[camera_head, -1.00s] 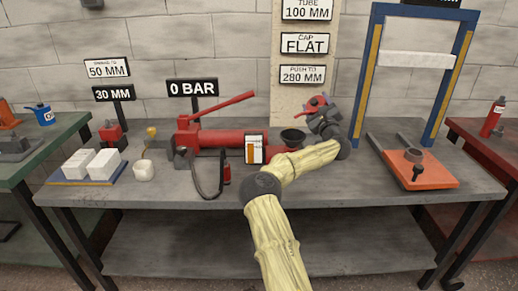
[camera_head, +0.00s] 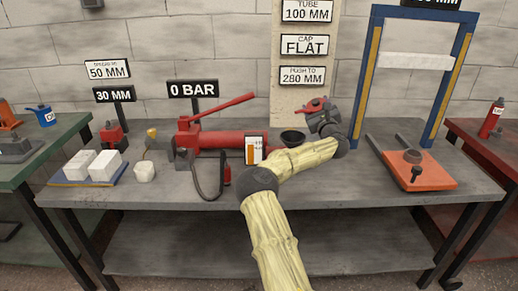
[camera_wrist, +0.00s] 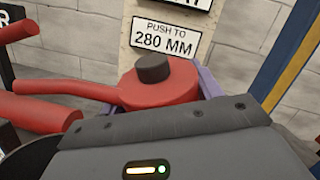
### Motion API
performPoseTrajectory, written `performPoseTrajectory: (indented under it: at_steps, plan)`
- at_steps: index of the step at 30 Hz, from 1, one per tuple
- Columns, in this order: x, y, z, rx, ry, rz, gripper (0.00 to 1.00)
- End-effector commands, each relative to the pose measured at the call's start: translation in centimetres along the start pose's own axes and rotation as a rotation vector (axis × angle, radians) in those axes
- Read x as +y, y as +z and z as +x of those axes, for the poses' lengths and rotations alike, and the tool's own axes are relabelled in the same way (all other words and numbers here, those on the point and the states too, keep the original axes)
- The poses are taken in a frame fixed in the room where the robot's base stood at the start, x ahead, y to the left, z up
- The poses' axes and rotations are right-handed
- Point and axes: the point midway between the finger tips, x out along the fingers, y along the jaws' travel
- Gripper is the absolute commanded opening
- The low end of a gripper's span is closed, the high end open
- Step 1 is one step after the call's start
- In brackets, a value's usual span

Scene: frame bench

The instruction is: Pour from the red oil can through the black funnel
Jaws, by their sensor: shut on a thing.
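The red oil can (camera_head: 314,104) is held above the bench, right of the pump. My gripper (camera_head: 322,116) is shut on it. In the wrist view the can's red body (camera_wrist: 158,84) shows a dark cap (camera_wrist: 153,68) on top and a long spout (camera_wrist: 65,90) pointing left. The can looks close to upright. The black funnel (camera_head: 293,136) sits below and a little left of the can, at the right end of the red pump (camera_head: 228,138). The spout tip is above the funnel's side, apart from it. No flowing oil is visible.
A white gauge card with an orange bar (camera_head: 255,150) stands in front of the pump. A blue press frame (camera_head: 362,75) and an orange plate (camera_head: 418,170) are at right. White blocks (camera_head: 95,165) lie at left. A sign reads 0 BAR (camera_head: 193,88).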

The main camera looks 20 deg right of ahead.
Motion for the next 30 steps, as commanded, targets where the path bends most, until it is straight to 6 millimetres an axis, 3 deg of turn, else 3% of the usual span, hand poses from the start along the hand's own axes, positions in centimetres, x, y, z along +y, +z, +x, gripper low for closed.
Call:
performPoseTrajectory:
  at_steps: [30]
  plan:
    - [0.25,0.33,-0.12,0.095,0.000,0.200,0.21]
